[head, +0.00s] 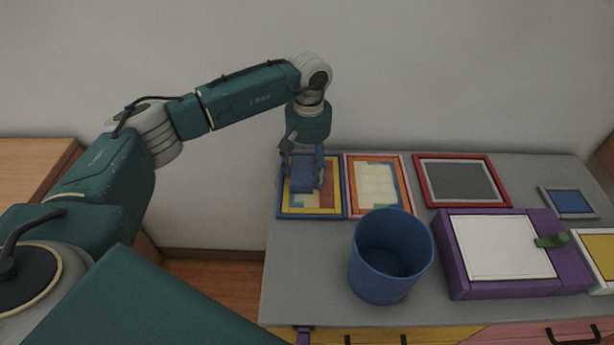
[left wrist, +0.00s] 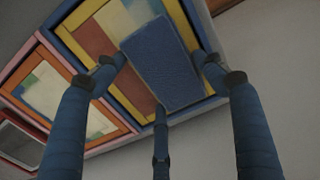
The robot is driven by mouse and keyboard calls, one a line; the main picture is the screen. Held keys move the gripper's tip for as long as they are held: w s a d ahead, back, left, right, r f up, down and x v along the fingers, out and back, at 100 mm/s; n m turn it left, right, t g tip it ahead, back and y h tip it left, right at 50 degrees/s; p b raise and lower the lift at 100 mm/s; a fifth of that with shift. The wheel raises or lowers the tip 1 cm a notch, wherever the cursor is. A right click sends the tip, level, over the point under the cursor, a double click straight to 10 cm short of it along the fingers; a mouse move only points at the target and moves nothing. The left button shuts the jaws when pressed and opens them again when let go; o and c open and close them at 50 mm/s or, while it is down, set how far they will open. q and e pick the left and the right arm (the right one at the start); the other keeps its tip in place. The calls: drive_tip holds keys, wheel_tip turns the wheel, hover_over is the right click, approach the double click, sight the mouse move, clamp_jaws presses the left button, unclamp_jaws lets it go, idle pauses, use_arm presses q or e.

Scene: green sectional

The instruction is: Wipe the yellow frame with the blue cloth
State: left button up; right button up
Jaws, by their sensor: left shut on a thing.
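My left gripper (head: 303,178) is shut on the blue cloth (head: 302,170), a small thick pad. It is over a picture frame with a blue outer rim and a yellow inner border (head: 312,212) at the table's back left. In the left wrist view the cloth (left wrist: 160,65) lies between the fingers of the gripper (left wrist: 160,85), in front of the frame's yellow border (left wrist: 88,50) and coloured panels. The cloth hides part of the picture. I cannot tell whether it touches the surface. My right gripper is not in view.
An orange-and-pink frame (head: 406,172) stands just right of it, then a red frame (head: 420,180) and a small blue picture (head: 570,202). A blue bin (head: 382,275), purple box (head: 460,265) and white-rimmed yellow picture (head: 603,250) are nearer. Grey tabletop (head: 300,270) is clear left of the bin.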

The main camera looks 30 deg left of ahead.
sight(308, 180)
use_arm(q)
drive_tip(key=shift+w+f, duration=0.15)
drive_tip(key=shift+w, duration=0.15)
drive_tip(key=shift+s+d+p, duration=0.2)
drive_tip(key=shift+s+p, duration=0.15)
drive_tip(key=shift+s, duration=0.25)
drive_tip(key=shift+s+d+p, duration=0.2)
drive_tip(key=shift+s+d, duration=0.15)
drive_tip(key=shift+s, duration=0.3)
drive_tip(key=shift+s+d+p, duration=0.15)
drive_tip(key=shift+s+d, duration=0.15)
drive_tip(key=shift+s, duration=0.35)
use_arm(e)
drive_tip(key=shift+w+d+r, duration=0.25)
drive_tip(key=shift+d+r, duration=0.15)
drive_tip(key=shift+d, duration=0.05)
